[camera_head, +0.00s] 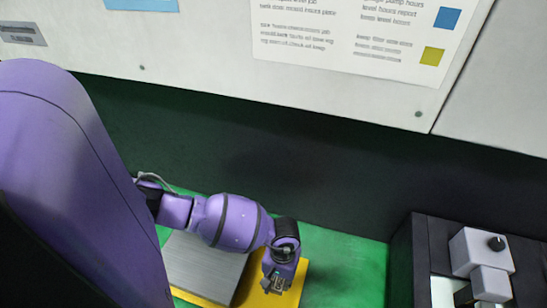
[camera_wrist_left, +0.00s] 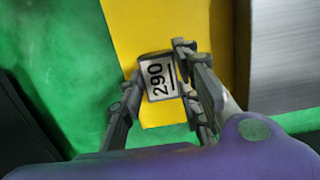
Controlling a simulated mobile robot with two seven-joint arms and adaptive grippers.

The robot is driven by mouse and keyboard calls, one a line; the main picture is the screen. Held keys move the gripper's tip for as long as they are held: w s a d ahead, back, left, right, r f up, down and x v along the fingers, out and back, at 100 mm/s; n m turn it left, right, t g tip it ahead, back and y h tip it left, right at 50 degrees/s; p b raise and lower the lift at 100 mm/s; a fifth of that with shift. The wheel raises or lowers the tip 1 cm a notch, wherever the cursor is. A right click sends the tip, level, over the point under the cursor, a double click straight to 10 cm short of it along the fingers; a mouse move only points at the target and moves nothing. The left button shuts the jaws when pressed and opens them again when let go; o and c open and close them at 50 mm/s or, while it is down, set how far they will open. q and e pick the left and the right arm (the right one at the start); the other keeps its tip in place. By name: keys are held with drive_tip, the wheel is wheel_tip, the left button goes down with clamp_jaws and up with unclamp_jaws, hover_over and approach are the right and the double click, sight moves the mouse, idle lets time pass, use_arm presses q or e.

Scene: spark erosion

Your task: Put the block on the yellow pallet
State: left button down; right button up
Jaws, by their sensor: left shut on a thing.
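The block (camera_wrist_left: 158,77) is small and dark, with a white label reading "290" on its upper face. My left gripper (camera_wrist_left: 158,84) has its two fingers shut on either side of it. In the head view the left gripper (camera_head: 279,284) points down over the right part of the yellow pallet (camera_head: 298,280). The pallet also shows under the block in the left wrist view (camera_wrist_left: 120,20). Whether the block touches the pallet or hangs just above it, I cannot tell. My right gripper is not in view.
A large grey metal slab (camera_head: 203,267) lies on the pallet beside my left gripper. The green surface (camera_head: 345,262) is clear right of the pallet. A dark unit with a grey-white device (camera_head: 482,252) stands at far right. A dark wall rises behind.

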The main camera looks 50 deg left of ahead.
use_arm(q)
drive_tip(key=shift+a+f+b, duration=0.3)
drive_tip(key=shift+a+f, duration=0.35)
drive_tip(key=shift+f, duration=0.15)
drive_tip(key=f, duration=0.1)
drive_tip(key=a+f+b, duration=0.1)
drive_tip(key=f, duration=0.1)
drive_tip(key=f+b, duration=0.1)
drive_tip(key=shift+s+a+f, duration=0.15)
drive_tip(key=shift+s+f, duration=0.1)
drive_tip(key=shift+f, duration=0.15)
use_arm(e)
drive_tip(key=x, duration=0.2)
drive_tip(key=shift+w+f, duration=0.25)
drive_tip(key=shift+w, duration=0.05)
use_arm(q)
drive_tip(key=shift+f, duration=0.1)
drive_tip(key=c, duration=1.3)
unclamp_jaws()
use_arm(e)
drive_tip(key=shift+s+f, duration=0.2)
